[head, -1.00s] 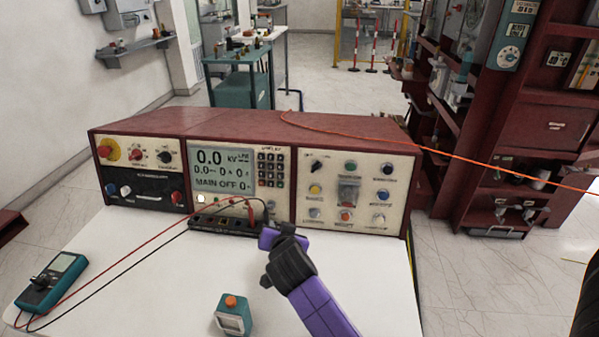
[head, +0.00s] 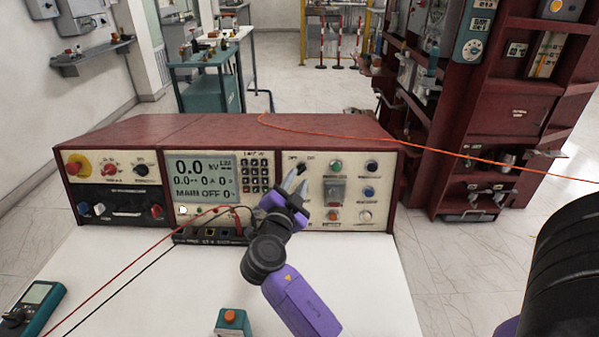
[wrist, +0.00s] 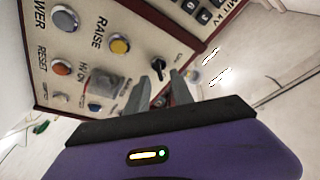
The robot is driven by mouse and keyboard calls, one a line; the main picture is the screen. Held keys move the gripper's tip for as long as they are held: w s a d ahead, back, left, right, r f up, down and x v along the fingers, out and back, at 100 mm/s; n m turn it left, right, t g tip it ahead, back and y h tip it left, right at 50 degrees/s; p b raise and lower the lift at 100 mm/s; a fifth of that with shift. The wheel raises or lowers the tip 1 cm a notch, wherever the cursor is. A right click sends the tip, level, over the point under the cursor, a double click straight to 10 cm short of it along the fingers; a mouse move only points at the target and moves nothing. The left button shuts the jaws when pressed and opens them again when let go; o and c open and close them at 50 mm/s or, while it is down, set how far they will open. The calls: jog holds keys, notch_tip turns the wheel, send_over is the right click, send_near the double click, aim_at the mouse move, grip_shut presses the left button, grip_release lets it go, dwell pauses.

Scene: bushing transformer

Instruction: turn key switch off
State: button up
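The key switch is a small black knob (wrist: 158,66) on the cream right-hand panel of the red console, and it shows upright and tilted slightly in the wrist view. In the head view it sits at the panel's upper left (head: 302,167), partly behind the fingertips. My gripper (head: 296,181) reaches up in front of the panel, its fingers just below the key. In the wrist view my gripper (wrist: 161,80) has its two grey fingers apart, with a gap between them and the key just beyond the tips. I see no clear contact.
A yellow button (wrist: 120,45) and a grey covered switch (head: 335,190) are near the key. Red and black leads (head: 150,247) cross the white table to a multimeter (head: 30,305). A teal box with an orange button (head: 232,322) stands at the front. An orange cable (head: 430,147) runs right.

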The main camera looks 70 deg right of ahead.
aim_at(301, 173)
jog(key=shift+w+d+p, duration=0.15)
jog(key=shift+d+p, duration=0.05)
jog(key=shift+d, duration=0.75)
jog(key=shift+w+d+p, duration=0.1)
jog(key=shift+d+p, duration=0.05)
jog(key=shift+d, duration=0.8)
grip_shut()
